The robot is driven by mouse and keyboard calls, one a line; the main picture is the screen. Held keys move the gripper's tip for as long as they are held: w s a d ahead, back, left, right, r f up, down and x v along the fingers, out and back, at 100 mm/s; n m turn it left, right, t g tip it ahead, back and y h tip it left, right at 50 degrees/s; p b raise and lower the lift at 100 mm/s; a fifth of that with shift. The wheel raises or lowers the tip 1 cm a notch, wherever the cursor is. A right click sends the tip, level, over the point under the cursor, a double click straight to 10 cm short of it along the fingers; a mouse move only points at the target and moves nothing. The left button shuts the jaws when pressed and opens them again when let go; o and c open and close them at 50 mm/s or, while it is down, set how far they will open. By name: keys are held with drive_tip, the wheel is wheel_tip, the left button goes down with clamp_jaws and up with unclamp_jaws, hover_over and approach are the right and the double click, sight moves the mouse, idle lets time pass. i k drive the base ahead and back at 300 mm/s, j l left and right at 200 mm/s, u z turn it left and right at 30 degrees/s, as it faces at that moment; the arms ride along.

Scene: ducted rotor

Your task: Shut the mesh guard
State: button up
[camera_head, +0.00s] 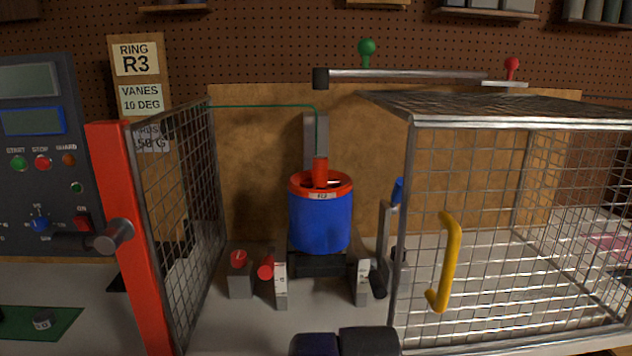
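The mesh guard (408,230) is a silver wire cage at the right, with a yellow upright handle (450,262) on its front face. It stands open: a wide gap lies between its left front edge and the red post (127,240) of the mesh panel (190,215) at the left. In this gap the blue rotor duct (320,222) with its red rim stands uncovered. My gripper's fingers do not show. Dark rounded parts at the bottom edge look like my arm, below and left of the yellow handle, with no contact visible.
A grey round-ended knob (115,235) sticks out before the red post. Small grey blocks (280,285) stand around the duct. A metal rail (420,75) runs above the cage. A control panel (38,150) is at the left. The space before the handle looks clear.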

sight(531, 122)
drive_tip(key=k+l, duration=0.15)
drive_tip(key=z, duration=1.4)
